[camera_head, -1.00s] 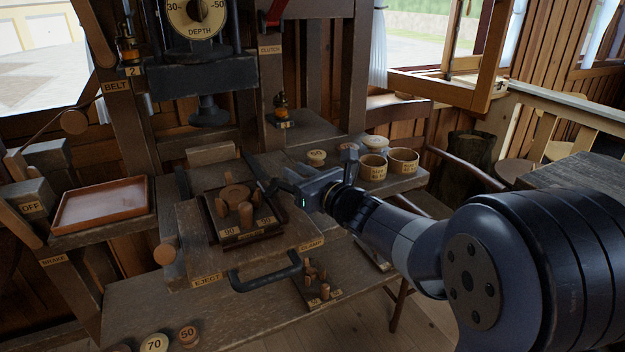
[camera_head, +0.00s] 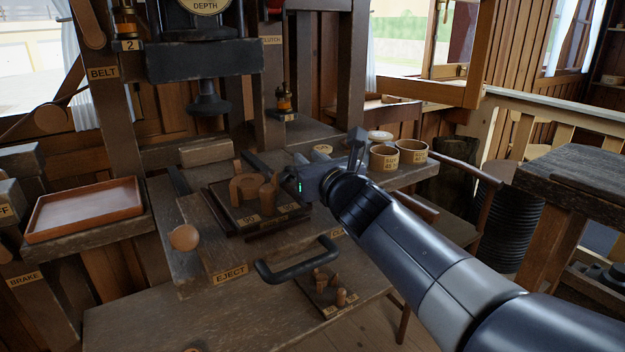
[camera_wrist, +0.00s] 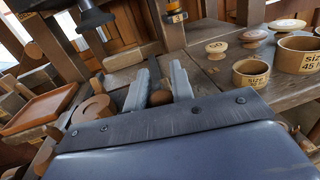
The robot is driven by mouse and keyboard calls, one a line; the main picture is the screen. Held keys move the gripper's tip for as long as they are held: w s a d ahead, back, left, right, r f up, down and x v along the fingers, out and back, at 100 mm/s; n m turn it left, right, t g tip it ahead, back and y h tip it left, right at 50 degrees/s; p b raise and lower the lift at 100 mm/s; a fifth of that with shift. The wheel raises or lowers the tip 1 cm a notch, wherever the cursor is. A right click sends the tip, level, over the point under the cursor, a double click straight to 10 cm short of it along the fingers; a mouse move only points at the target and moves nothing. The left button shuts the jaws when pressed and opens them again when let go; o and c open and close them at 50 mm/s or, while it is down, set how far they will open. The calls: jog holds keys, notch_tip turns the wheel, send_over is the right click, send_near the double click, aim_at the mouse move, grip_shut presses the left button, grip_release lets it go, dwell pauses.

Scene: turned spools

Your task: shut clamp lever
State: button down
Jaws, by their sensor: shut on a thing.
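The clamp lever's round wooden knob (camera_wrist: 160,98) sits between my two grey fingers in the wrist view. My gripper (camera_wrist: 159,76) is shut on it. In the head view my gripper (camera_head: 287,180) is at the right side of the press bed, beside the dark square plate (camera_head: 232,222) with wooden pieces. The lever's arm is hidden behind my gripper and wrist, so its angle cannot be told. The CLAMP label (camera_head: 338,232) on the bed's front edge is partly covered by my arm.
A black U-shaped handle (camera_head: 295,270) juts out at the front, beside the EJECT label (camera_head: 229,274) and a wooden knob (camera_head: 184,237). The press ram (camera_head: 208,100) hangs above. Labelled cups (camera_head: 383,158) stand behind my wrist. A red-brown tray (camera_head: 84,209) is at left.

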jog(key=shift+s+a+f+m+t+h+b, duration=0.1)
jog(key=shift+a+m+t+h+b, duration=0.2)
jog(key=shift+b, duration=0.8)
jog(key=shift+s+d+f+m+h+b, duration=0.1)
jog(key=shift+h+b, duration=0.3)
jog(key=shift+b, duration=0.7)
jog(key=shift+s+a+r+m+h+b, duration=0.1)
jog(key=shift+s+r+m+h+b, duration=0.15)
jog(key=shift+b, duration=0.75)
jog(key=c, duration=1.2)
grip_release()
jog(key=shift+p+v, duration=0.6)
jog(key=shift+v, duration=3.15)
jog(key=shift+w, duration=0.1)
